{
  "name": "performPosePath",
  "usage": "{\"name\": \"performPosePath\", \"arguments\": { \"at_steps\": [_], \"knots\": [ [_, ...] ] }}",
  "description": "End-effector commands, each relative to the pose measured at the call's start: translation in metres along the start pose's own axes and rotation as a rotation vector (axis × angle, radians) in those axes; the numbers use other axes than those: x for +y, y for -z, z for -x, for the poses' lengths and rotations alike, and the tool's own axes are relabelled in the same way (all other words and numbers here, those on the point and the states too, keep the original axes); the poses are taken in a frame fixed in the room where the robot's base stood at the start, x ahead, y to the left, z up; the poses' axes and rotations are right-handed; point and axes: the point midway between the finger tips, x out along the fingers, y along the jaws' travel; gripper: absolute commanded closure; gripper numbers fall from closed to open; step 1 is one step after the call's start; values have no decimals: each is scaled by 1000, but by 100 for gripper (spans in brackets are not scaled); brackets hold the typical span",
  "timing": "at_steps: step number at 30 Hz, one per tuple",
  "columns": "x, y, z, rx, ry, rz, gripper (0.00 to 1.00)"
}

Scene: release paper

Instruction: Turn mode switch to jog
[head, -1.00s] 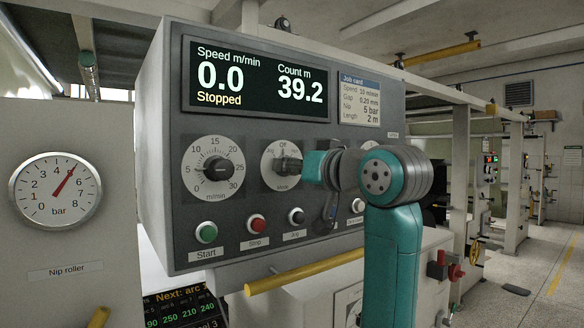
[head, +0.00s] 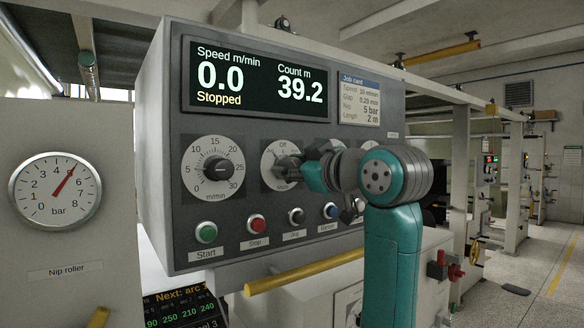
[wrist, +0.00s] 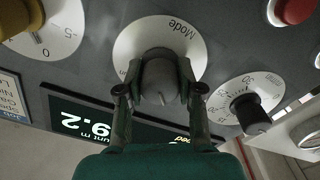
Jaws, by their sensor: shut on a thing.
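The mode switch is a dark grey knob on a round white dial (head: 268,158) in the middle of the control panel. In the wrist view its knob (wrist: 160,78) sits between my two fingers, and the word Mode shows on the dial (wrist: 190,45). My gripper (wrist: 160,92) is shut on the knob, one finger on each side. In the head view my gripper (head: 303,170) comes in from the right and covers much of the dial, including the Jog label. I cannot tell which label the knob points at.
The speed dial (head: 213,168) is left of the mode dial. Below are green Start (head: 206,233), red Stop (head: 257,225), black Jog (head: 296,216) and blue (head: 331,210) buttons. The display (head: 258,80) reads 0.0, Stopped. A yellow bar (head: 305,272) runs under the panel.

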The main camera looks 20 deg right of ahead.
Motion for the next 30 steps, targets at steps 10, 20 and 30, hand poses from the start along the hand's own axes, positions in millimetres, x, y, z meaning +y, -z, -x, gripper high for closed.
{"name": "performPosePath", "arguments": {
  "at_steps": [10,20,30],
  "knots": [
    [0,0,0,-1,1,81,99],
    [0,0,0,0,1,86,99],
    [0,0,0,0,0,85,38]
  ]
}}
